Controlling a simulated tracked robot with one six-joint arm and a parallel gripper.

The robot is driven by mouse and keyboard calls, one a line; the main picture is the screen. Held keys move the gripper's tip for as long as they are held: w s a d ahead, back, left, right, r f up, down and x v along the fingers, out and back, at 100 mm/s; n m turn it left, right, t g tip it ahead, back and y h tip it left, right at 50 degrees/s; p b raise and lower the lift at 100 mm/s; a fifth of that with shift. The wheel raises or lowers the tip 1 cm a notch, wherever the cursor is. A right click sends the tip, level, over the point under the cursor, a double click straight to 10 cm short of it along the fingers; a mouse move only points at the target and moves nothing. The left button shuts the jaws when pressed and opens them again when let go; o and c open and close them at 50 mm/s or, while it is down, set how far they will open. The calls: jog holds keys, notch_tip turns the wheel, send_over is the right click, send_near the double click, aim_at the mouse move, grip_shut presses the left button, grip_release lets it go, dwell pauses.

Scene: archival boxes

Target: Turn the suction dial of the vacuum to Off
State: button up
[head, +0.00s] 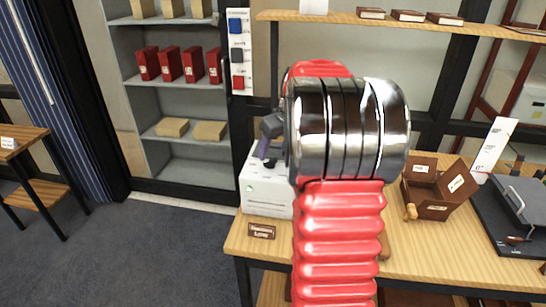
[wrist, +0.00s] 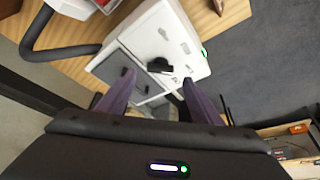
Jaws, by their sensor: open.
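The vacuum is a white box (head: 265,190) on the wooden table in the head view, partly hidden by my arm. In the wrist view the vacuum (wrist: 181,35) fills the upper middle, turned at an angle. Its black suction dial (wrist: 160,66) sits on the face toward me, with small markings too blurred to read, so I cannot tell its setting. My gripper (wrist: 157,78) is open, its two purple fingers on either side of the dial in the picture. I see no contact with the dial. In the head view my gripper (head: 264,148) is mostly hidden, just above the vacuum.
A grey hose (wrist: 40,35) curves to the left of the vacuum. A brown sign (head: 262,231) stands at the table's front edge. An open brown box (head: 437,188) and a dark flat device (head: 510,215) are to the right.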

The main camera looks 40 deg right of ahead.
aim_at(271, 160)
jog(key=shift+x, duration=2.4)
jog(key=shift+c, duration=0.6)
jog(key=c, duration=0.9)
jog(key=shift+d+r, duration=0.1)
jog(key=shift+d, duration=0.1)
jog(key=shift+c, duration=0.2)
jog(key=shift+a, duration=0.1)
